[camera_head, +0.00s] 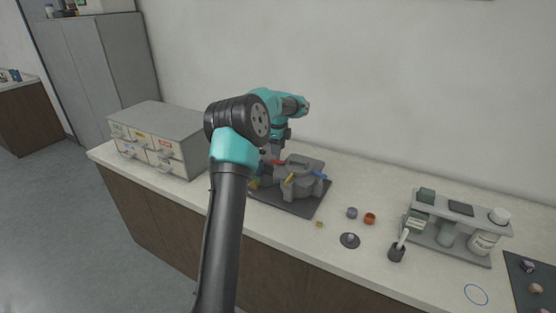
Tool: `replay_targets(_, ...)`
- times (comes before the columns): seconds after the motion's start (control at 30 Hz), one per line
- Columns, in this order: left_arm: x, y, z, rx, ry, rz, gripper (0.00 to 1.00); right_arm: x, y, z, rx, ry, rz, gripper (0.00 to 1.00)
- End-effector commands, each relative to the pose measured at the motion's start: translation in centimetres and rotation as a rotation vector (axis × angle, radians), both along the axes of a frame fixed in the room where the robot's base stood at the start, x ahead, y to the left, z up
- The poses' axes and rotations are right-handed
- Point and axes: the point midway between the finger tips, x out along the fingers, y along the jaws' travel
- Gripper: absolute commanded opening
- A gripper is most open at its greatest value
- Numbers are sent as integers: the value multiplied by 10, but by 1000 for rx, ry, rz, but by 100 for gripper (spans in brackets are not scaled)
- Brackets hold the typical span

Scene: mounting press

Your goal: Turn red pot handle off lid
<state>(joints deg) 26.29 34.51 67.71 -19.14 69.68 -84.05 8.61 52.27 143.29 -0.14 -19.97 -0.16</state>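The grey mounting press (297,181) stands on a dark mat (307,206) in the middle of the counter. My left gripper (271,158) points down at the left side of the press, close to the red handle. Its fingertips are small and partly hidden, so contact and opening cannot be told. My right gripper is out of view.
A grey drawer cabinet (183,123) stands on the left of the counter. Right of the press lie a purple cap (352,212), an orange ring (370,218) and a dark disc (350,240). A rack (464,210) with bottles stands further right.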

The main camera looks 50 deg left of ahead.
Motion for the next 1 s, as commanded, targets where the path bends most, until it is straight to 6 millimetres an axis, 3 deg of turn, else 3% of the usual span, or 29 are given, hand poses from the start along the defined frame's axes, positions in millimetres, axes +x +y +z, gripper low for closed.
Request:
replay_targets(0.3, 0, 0, -47, 0, 1, 0, 38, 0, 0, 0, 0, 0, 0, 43)
replay_targets(0.7, 0, 0, -55, 0, 0, 0, 38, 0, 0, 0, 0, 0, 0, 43)
replay_targets(1.0, 0, 0, -54, 0, 0, 0, 12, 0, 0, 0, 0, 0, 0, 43)
